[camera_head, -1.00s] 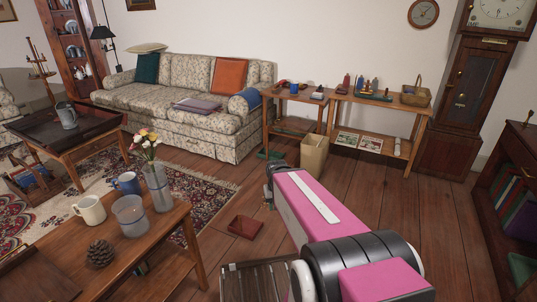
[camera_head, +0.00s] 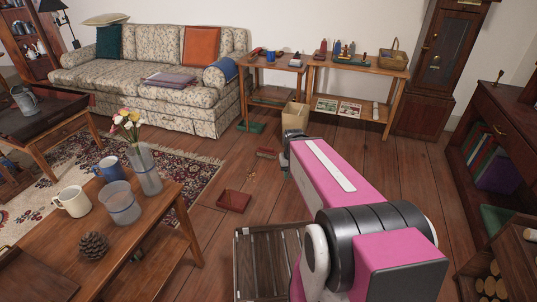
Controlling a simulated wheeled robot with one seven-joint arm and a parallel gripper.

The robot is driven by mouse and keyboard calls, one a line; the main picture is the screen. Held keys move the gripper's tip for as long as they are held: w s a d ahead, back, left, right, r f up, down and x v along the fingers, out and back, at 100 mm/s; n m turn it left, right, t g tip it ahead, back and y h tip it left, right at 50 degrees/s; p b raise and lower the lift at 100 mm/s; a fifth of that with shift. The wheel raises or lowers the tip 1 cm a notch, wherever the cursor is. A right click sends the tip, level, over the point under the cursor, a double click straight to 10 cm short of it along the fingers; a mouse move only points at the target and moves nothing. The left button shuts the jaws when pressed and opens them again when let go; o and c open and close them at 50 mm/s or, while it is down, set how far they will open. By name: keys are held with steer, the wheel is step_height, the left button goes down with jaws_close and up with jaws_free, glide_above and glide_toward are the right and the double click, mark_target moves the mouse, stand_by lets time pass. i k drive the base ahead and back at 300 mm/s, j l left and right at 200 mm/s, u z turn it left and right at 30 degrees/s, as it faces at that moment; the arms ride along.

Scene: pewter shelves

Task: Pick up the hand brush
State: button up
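A small reddish-brown item that looks like the hand brush (camera_head: 266,153) lies on the wooden floor, in front of the cardboard box and just left of the far end of my arm. It is small in the picture, so its details are unclear. My pink arm reaches forward over the floor. My gripper (camera_head: 286,166) is mostly hidden behind the arm's far end, close to the right of the brush. I cannot see its fingers clearly or whether they are open.
A red dustpan-like tray (camera_head: 234,201) lies on the floor, with small crumbs (camera_head: 251,174) beyond it. The cardboard box (camera_head: 295,116) stands by the side tables. A coffee table (camera_head: 165,207) with mugs and vases is at left. A slatted wooden piece (camera_head: 262,262) stands near front.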

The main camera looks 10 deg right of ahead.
mark_target(263, 151)
steer(key=i+l+u, duration=0.15)
steer(key=i+l, duration=0.15)
steer(key=i+l+u, duration=0.15)
steer(key=i+l, duration=0.2)
steer(key=i+l+u, duration=0.15)
steer(key=i+l, duration=0.25)
steer(key=i+l+u, duration=0.15)
steer(key=i+l, duration=0.15)
steer(key=i+l+u, duration=0.2)
steer(key=l, duration=0.35)
steer(key=i+l+u, duration=0.15)
steer(key=i+l, duration=0.2)
steer(key=l, duration=0.15)
